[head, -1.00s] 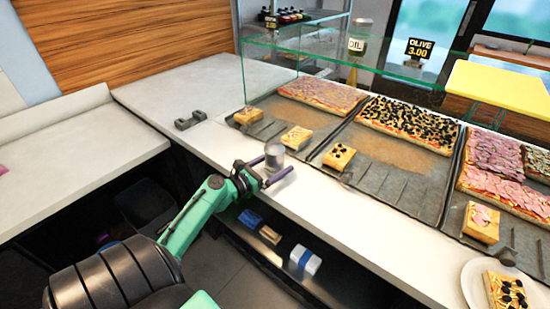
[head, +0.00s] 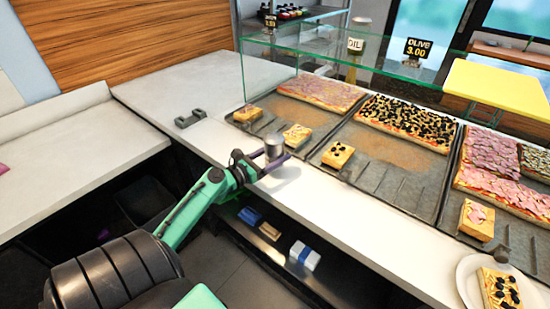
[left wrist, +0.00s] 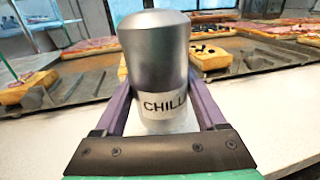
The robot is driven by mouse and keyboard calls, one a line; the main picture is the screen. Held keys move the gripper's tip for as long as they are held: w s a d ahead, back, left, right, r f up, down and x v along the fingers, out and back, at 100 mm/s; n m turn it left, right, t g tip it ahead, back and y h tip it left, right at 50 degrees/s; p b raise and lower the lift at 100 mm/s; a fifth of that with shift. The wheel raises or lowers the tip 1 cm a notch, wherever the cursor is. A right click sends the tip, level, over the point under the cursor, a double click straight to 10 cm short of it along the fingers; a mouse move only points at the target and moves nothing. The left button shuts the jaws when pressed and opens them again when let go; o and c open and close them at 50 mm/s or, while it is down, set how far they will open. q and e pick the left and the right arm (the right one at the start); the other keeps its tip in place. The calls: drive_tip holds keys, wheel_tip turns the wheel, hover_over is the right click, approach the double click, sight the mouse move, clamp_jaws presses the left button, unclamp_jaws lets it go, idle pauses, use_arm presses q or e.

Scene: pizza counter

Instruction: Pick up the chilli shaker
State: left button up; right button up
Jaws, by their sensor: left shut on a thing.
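The chilli shaker (head: 274,147) is a small cylinder with a silver-grey top and a paler lower part. In the left wrist view the shaker (left wrist: 157,65) stands upright and large in the middle, with a white label reading "CHILL". My left gripper (head: 272,163) reaches over the front edge of the white counter. Its purple fingers (left wrist: 160,110) lie on both sides of the shaker and are shut on it. I cannot tell whether the shaker's base touches the counter. My right gripper is not in view.
Trays of pizza (head: 395,195) stand just behind the shaker, under a glass screen (head: 360,62). A grey holder (head: 190,119) sits on the counter to the left. A plate (head: 466,284) with a pizza slice is at the lower right.

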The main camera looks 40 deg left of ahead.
sight(275, 135)
use_arm(q)
wheel_tip(275, 135, up, 14)
drive_tip(key=p, duration=0.7)
drive_tip(key=shift+r, duration=0.15)
drive_tip(key=shift+r+p, duration=0.4)
drive_tip(key=shift+r, duration=0.8)
drive_tip(key=shift+f, duration=0.1)
